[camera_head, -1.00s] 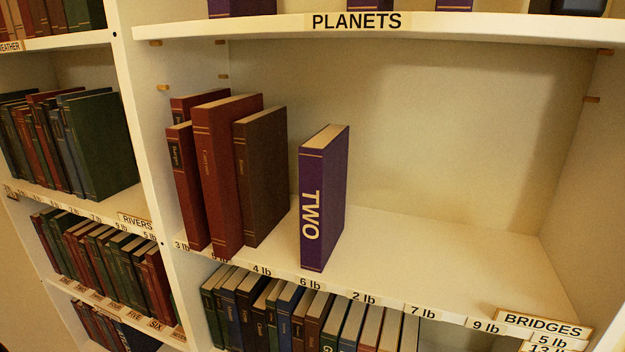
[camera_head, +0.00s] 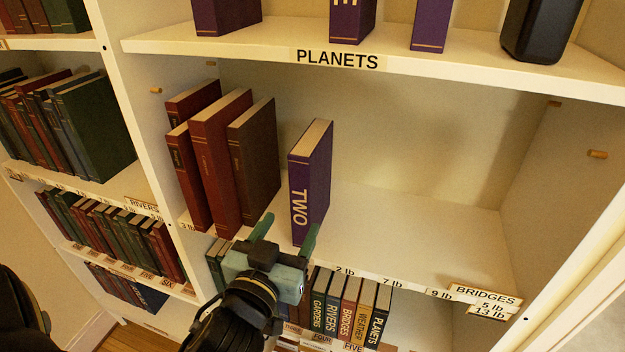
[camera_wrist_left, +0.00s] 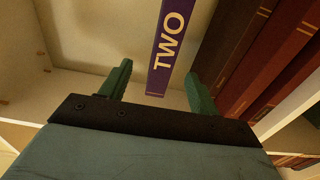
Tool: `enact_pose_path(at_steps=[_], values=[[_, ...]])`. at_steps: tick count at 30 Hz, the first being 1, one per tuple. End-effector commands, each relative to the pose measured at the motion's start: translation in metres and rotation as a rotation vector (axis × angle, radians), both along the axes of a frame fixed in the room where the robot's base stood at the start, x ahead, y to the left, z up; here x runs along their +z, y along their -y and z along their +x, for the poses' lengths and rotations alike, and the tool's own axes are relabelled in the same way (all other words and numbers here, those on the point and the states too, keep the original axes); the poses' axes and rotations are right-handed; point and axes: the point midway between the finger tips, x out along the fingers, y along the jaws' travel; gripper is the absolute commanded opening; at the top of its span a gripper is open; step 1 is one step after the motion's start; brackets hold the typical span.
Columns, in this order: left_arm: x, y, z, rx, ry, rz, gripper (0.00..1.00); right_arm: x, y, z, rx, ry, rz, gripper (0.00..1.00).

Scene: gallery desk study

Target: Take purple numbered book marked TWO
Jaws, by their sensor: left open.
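The purple book marked TWO (camera_head: 311,185) stands upright on the shelf below the PLANETS label, to the right of a brown book and apart from it. My left gripper (camera_head: 286,232) is open and empty in front of the lower part of its spine. In the left wrist view the purple book (camera_wrist_left: 168,45) shows beyond and between the two spread fingers (camera_wrist_left: 160,85), and I see no contact. My right gripper is not in view.
Red books (camera_head: 218,165) and a brown book (camera_head: 254,160) stand left of the purple book. The shelf to its right is clear (camera_head: 420,225). Above are more purple books (camera_head: 432,22) and a black object (camera_head: 538,28). Several books (camera_head: 345,308) fill the shelf below.

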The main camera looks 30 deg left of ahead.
Motion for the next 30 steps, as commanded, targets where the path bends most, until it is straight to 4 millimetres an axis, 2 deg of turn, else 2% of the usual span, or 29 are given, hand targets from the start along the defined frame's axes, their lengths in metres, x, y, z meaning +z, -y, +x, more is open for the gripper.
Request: enact_pose_path(at_steps=[14, 18, 26, 30], values=[[0.000, -0.013, 0.051, 0.000, 0.010, 0.002, 0.62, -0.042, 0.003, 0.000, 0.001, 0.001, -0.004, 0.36], [0.003, -0.018, 0.070, 0.000, 0.005, 0.003, 0.62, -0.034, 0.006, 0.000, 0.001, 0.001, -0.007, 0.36], [0.004, -0.026, 0.088, 0.001, 0.005, 0.005, 0.62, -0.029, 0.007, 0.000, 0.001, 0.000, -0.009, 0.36], [0.004, -0.036, 0.108, 0.001, 0.005, 0.006, 0.62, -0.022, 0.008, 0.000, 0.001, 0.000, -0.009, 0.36]])
